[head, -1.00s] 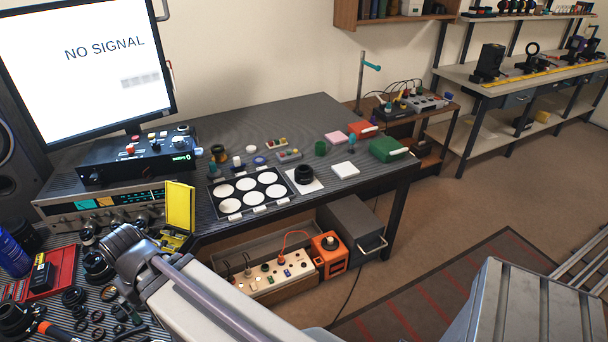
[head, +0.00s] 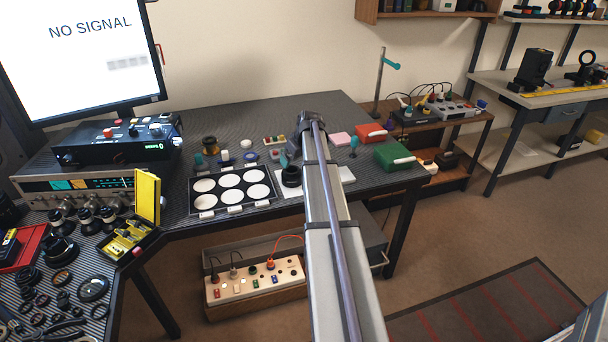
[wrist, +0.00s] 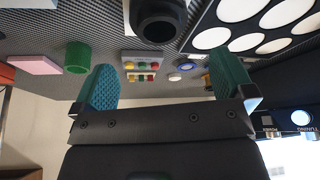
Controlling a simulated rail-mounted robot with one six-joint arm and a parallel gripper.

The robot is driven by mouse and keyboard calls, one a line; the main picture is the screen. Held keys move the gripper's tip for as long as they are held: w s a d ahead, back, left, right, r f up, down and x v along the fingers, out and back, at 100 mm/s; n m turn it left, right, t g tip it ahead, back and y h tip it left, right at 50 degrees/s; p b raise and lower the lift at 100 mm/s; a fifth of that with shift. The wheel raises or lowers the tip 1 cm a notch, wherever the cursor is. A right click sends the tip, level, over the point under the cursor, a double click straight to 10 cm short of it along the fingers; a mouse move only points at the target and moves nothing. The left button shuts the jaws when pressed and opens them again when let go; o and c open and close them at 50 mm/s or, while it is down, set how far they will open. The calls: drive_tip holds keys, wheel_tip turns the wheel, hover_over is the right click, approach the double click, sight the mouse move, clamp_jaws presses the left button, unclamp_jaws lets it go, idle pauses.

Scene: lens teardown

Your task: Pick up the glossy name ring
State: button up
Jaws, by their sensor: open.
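I cannot pick out the glossy name ring for certain. A black lens barrel (head: 291,176) stands on a white sheet in the head view, just left of my arm. In the wrist view the black barrel (wrist: 158,22) shows at the top middle, with a dark round opening. My gripper (wrist: 162,64) is open, its two teal pads wide apart with nothing between them. The barrel lies beyond the fingertips, apart from them. In the head view my arm reaches over the bench and largely hides the gripper.
A black tray with white round pads (head: 232,209) lies left of the barrel. A green cup (wrist: 77,57) and a pink block (wrist: 34,65) are nearby. A green box (head: 392,157) sits at the bench's right edge. Loose rings (head: 94,289) lie on the left bench.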

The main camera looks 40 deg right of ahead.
sight(294, 167)
drive_tip(key=b+x, duration=0.5)
drive_tip(key=x, duration=0.1)
drive_tip(key=shift+s+f, duration=0.1)
drive_tip(key=b+x, duration=0.5)
drive_tip(key=shift+d, duration=0.1)
drive_tip(key=c, duration=0.7)
